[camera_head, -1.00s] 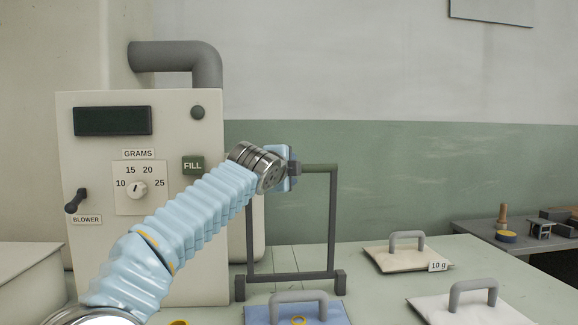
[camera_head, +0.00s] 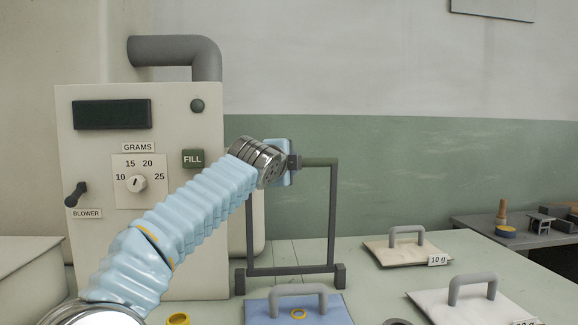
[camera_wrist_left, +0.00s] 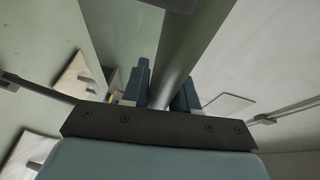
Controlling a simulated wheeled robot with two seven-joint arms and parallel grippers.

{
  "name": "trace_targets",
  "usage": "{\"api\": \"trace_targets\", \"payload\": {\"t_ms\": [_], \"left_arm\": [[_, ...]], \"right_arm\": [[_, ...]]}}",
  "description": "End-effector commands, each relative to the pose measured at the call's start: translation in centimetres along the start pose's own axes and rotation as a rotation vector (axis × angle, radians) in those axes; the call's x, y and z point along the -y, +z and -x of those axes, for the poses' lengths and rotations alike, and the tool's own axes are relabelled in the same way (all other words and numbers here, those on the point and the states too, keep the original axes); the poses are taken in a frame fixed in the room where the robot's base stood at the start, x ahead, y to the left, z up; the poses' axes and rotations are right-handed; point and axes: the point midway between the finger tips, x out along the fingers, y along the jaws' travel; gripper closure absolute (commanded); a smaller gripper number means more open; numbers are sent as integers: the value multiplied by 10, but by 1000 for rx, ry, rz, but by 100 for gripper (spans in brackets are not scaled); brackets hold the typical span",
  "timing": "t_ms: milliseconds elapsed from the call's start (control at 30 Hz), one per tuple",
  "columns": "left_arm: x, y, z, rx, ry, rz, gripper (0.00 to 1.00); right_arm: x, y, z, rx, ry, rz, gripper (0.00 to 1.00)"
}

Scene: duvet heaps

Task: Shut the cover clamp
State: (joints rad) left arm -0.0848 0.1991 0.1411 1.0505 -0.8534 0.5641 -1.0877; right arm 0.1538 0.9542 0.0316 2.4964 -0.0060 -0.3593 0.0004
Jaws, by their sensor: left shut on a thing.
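The cover clamp appears to be the dark grey upright frame (camera_head: 333,215), standing on the bench with two legs, a low crossbar and a top bar. My left gripper (camera_head: 296,162) is shut on the top bar near its left part; the jaws and arm hide that part. In the left wrist view the bar (camera_wrist_left: 188,45) runs between the blue fingers of my left gripper (camera_wrist_left: 162,92). My right gripper is in neither view.
A cream machine (camera_head: 90,240) with a dial and FILL button stands behind my left arm. Handled pads lie on the bench: a blue one (camera_head: 335,312) in front of the frame, pale ones (camera_head: 395,258) to the right. A dark side table (camera_head: 480,228) is farther right.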

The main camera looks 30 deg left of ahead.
Motion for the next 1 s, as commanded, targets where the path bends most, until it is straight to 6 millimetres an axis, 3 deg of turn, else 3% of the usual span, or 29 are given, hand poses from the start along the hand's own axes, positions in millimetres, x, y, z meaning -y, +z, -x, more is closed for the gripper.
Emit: {"api": "trace_targets", "payload": {"t_ms": [267, 533, 700, 1000], "left_arm": [[-18, -11, 25, -3, -97, -40, 100], [-34, -28, 66, -3, -259, -106, 100], [-41, -38, 90, -3, -338, -138, 100], [-58, -51, 122, -2, -333, -137, 100]], "right_arm": [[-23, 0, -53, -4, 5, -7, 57], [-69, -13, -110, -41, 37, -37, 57], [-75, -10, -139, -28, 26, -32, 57], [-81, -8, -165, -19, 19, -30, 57]]}}
